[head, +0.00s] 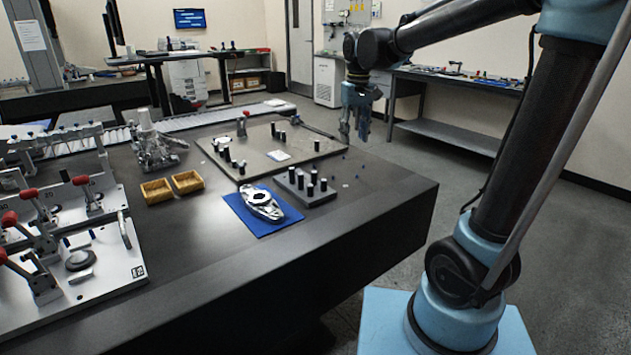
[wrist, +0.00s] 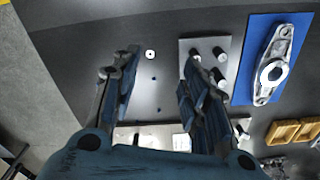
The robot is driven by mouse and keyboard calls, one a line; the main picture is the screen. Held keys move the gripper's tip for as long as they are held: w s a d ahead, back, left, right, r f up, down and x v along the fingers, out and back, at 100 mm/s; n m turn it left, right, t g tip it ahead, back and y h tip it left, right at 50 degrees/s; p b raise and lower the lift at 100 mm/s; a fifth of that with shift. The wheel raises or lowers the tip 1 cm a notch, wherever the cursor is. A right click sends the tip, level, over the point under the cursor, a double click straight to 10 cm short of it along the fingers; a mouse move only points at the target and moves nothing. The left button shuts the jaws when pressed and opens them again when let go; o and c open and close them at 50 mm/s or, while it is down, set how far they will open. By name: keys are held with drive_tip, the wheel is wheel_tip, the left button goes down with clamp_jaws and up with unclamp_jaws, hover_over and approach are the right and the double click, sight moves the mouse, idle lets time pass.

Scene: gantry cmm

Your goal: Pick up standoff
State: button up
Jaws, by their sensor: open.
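Several dark cylindrical standoffs stand upright on a small grey plate (head: 318,198) near the table's right side; one is the standoff (head: 323,185) at its right end. In the wrist view, dark standoffs (wrist: 220,54) show on the same plate (wrist: 236,50), right of my gripper and partly hidden by its right finger. More dark posts (head: 227,154) stand on the larger pale plate (head: 205,143) behind. My gripper (head: 354,134) hangs above the table, behind and right of the small plate. In the wrist view my gripper (wrist: 160,60) is open, with nothing held between the fingers.
A blue mat (head: 235,205) carries a silver metal part (head: 262,205). Two yellow trays (head: 157,191) lie left of it. Red-handled clamps (head: 30,193) fill the left side.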

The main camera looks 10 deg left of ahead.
drive_tip(key=n, duration=0.2)
hover_over(314, 172)
drive_tip(key=f, duration=1.7)
drive_tip(key=shift+w+f, duration=0.2)
drive_tip(key=shift+f, duration=0.1)
clamp_jaws()
